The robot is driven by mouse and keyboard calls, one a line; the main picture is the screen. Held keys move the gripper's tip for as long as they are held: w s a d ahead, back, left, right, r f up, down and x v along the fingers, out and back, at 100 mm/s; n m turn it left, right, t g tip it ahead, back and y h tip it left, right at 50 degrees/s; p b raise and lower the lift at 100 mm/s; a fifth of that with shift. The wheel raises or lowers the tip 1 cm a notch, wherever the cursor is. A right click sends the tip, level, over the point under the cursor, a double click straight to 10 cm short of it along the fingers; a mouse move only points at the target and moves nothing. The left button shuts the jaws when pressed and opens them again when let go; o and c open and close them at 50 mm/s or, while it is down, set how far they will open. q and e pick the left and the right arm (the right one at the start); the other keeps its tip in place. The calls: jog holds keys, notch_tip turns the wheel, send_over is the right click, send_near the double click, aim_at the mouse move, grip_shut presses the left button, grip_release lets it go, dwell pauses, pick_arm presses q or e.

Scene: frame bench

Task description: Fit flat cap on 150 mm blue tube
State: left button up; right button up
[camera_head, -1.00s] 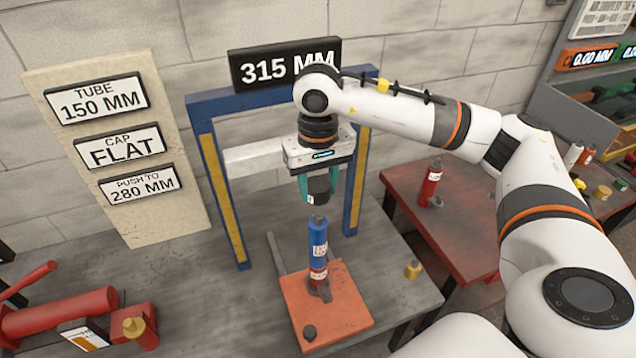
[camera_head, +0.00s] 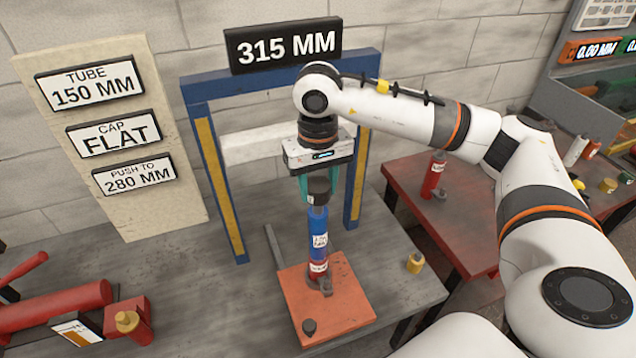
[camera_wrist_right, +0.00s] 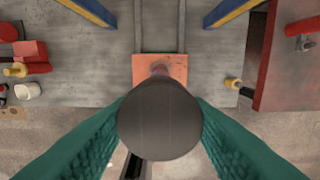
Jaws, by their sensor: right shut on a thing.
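The blue tube (camera_head: 318,230) stands upright on a red base piece (camera_head: 318,272) on the orange plate (camera_head: 345,300). My right gripper (camera_head: 316,188) is shut on a dark round flat cap (camera_head: 318,186) directly above the tube. In the head view the cap's lower side meets the tube's narrow top or is very close to it; I cannot tell whether it is seated. In the right wrist view the cap (camera_wrist_right: 160,118) sits between the green fingers and hides most of the tube. My left gripper is not in view.
A blue frame (camera_head: 215,180) with yellow strips stands around the work spot, under a sign (camera_head: 288,46) reading 315 MM. A small yellow piece (camera_head: 415,262) lies right of the plate. A red tube (camera_head: 433,175) stands on the red table (camera_head: 460,215). Red parts (camera_head: 60,305) lie at left.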

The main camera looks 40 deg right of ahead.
aim_at(318, 199)
jog(key=shift+b, duration=0.9)
dwell(1.3)
jog(key=shift+f, duration=0.15)
jog(key=shift+f+b, duration=0.3)
jog(key=shift+b, duration=0.2)
jog(key=shift+f+b, duration=1.5)
jog(key=shift+b, duration=0.1)
jog(key=o, duration=1.1)
jog(key=shift+o, duration=0.2)
jog(key=shift+r, duration=0.1)
jog(key=shift+r, duration=0.35)
notch_tip(318, 199, up, 11)
jog(key=shift+r, duration=0.1)
